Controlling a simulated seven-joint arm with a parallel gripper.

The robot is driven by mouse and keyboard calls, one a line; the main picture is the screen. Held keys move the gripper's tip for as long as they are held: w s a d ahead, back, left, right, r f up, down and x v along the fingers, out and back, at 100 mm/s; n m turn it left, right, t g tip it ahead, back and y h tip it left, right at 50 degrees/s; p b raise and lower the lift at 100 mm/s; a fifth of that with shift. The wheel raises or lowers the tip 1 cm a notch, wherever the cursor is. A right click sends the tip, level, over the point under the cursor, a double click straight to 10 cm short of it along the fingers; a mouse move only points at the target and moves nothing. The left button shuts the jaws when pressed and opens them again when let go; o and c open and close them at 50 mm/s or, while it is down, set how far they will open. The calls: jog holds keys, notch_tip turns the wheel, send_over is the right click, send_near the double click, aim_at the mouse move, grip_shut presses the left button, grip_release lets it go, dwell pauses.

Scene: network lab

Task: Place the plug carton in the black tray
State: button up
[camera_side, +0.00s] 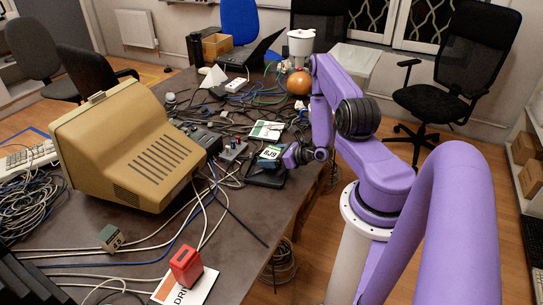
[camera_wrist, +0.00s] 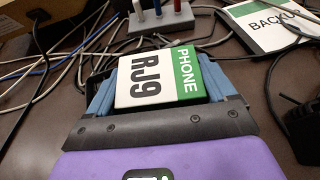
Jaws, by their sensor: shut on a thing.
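The plug carton (camera_wrist: 155,78) is a small white and green box marked "PHONE" and "RJ9" in the wrist view. My gripper (camera_wrist: 160,92) is shut on it, with a blue pad on either side. In the side view the carton (camera_side: 270,152) shows at my gripper (camera_side: 287,156), over or in the black tray (camera_side: 262,179) near the table's right edge. I cannot tell whether the carton touches the tray floor. Most of the tray is hidden below the gripper and carton.
A grey block with plugs (camera_side: 232,150) stands left of the tray. A white and green "BACKUP" card (camera_wrist: 268,24) lies beyond it. Loose cables surround the tray. A beige monitor (camera_side: 130,150) stands left. A red box (camera_side: 186,266) sits on a card at the front.

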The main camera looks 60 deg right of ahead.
jog(key=shift+f, duration=0.15)
jog(key=o, duration=0.9)
